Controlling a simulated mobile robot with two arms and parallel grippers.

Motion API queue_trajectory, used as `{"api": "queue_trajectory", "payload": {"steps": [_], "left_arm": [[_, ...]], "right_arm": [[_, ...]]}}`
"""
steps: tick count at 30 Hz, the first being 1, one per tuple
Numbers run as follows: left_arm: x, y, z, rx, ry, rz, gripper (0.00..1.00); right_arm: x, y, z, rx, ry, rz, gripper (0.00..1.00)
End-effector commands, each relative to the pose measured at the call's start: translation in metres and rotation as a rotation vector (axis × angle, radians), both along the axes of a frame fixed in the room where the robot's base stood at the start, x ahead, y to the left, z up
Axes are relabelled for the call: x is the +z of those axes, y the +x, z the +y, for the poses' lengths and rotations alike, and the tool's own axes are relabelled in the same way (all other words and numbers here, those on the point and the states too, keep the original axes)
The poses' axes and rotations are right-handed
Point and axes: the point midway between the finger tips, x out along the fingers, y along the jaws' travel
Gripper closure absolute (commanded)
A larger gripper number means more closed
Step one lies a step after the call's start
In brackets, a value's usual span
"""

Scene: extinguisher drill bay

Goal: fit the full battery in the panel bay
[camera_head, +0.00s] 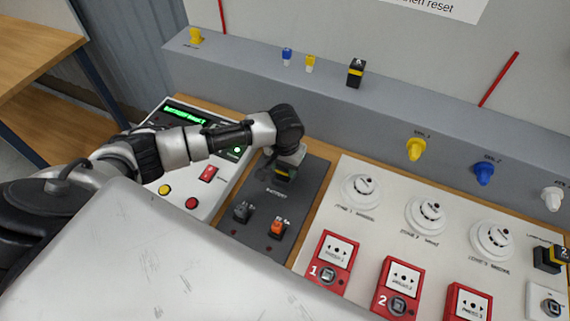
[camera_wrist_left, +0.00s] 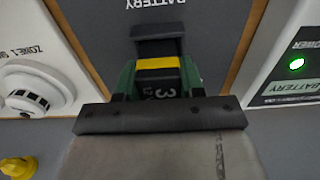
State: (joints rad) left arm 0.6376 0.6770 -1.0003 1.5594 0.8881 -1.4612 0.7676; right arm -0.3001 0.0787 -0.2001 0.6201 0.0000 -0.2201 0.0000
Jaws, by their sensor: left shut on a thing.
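My left gripper (camera_head: 285,166) is over the upper part of the dark grey battery panel (camera_head: 305,185) in the head view. It is shut on a black battery (camera_head: 283,174) with a yellow band. In the left wrist view the battery (camera_wrist_left: 158,68) shows its yellow band and a "3" between the green-edged fingers of the gripper (camera_wrist_left: 158,82). The panel's "BATTERY" lettering (camera_wrist_left: 155,4) lies just beyond it. The bay itself is hidden by the battery and gripper, so I cannot tell how deep the battery sits. My right gripper is not in view.
Another black battery with a yellow band (camera_head: 355,73) stands on the grey ledge (camera_head: 400,105). A battery marked 2 (camera_head: 548,260) is at the far right. The control panel (camera_head: 165,160) is left; the detector board (camera_head: 385,222) is right.

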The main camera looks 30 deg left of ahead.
Motion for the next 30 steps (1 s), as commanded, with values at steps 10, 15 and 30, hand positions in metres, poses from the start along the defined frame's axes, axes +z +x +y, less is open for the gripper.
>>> {"api": "queue_trajectory", "payload": {"steps": [10, 15, 30], "left_arm": [[-0.0052, 0.0002, 0.0001, 0.0, 0.0, 0.0, 0.95], [-0.0047, 0.0002, 0.0001, 0.0, 0.0, 0.0, 0.6], [-0.0056, -0.0004, 0.0002, 0.0, 0.001, 0.001, 0.15]], "right_arm": [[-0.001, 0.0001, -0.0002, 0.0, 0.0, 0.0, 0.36], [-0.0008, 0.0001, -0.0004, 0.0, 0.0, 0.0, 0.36], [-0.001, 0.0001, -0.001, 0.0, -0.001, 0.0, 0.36]]}}
